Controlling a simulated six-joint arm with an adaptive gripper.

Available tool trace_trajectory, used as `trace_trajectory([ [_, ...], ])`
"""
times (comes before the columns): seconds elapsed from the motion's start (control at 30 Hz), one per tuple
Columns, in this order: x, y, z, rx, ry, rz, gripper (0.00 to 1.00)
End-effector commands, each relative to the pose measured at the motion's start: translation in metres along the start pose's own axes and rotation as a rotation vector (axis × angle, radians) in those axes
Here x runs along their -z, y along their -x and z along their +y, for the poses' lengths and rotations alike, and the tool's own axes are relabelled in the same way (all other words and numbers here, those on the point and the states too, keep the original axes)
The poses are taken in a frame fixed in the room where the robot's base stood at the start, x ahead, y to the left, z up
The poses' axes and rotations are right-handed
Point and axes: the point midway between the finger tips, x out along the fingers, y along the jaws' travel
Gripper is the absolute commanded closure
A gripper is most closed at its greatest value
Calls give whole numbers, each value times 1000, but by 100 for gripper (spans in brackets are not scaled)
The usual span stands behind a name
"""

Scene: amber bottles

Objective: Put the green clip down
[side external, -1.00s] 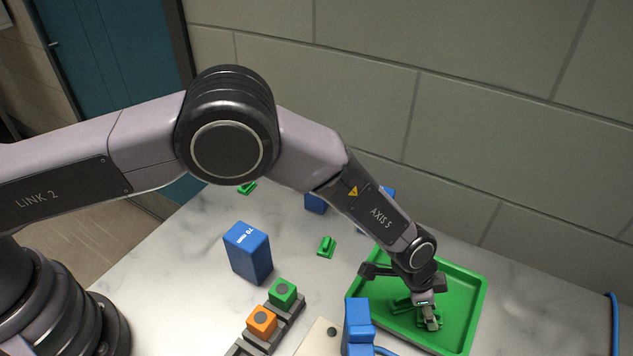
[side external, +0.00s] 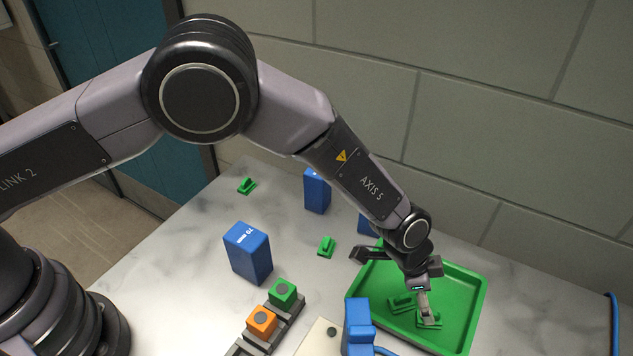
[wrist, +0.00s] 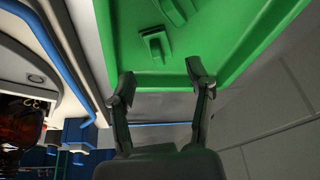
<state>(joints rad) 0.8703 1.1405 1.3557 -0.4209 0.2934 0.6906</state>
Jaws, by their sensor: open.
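A green clip (side external: 430,321) lies on the floor of the green tray (side external: 468,282), just below my gripper (side external: 424,304). A second green clip (side external: 402,304) lies beside it in the tray, to the left. In the wrist view, my gripper (wrist: 162,80) is open with nothing between its fingertips. One green clip (wrist: 155,47) shows ahead of the fingers in that view, apart from them. Another clip (wrist: 173,10) is cut by the top edge. Two more clips lie on the table, one near the middle (side external: 326,247) and one at the back left (side external: 247,186).
Blue boxes stand on the table at the left (side external: 248,254) and back (side external: 317,191); another is partly behind my arm. A dark rack holds a green cube (side external: 283,293) and an orange cube (side external: 262,322). A blue device (side external: 358,328) stands by the tray's left front.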

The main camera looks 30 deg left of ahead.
Motion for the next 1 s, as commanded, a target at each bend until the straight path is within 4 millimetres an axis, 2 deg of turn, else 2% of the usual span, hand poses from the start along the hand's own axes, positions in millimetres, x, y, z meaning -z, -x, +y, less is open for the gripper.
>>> trace_trajectory([
  [0.03, 1, 14, 0, 1, 0, 2, 47],
  [0.2, 0, 49, 0, 1, 0, 2, 47],
  [0.43, 0, 76, -1, 1, 3, 1, 47],
  [0.47, 0, 81, -3, 3, 8, 2, 47],
  [0.57, 0, 114, -20, 17, 48, 13, 47],
  [0.67, -9, 176, -50, 45, 132, 28, 47],
  [0.7, -17, 207, -62, 61, 175, 35, 47],
  [0.77, -34, 255, -79, 86, 245, 42, 47],
  [0.8, -49, 287, -87, 106, 293, 48, 47],
  [0.9, -91, 358, -98, 156, 414, 57, 47],
  [0.97, -120, 396, -98, 190, 486, 63, 47],
  [1.0, -141, 420, -95, 214, 534, 66, 47],
])
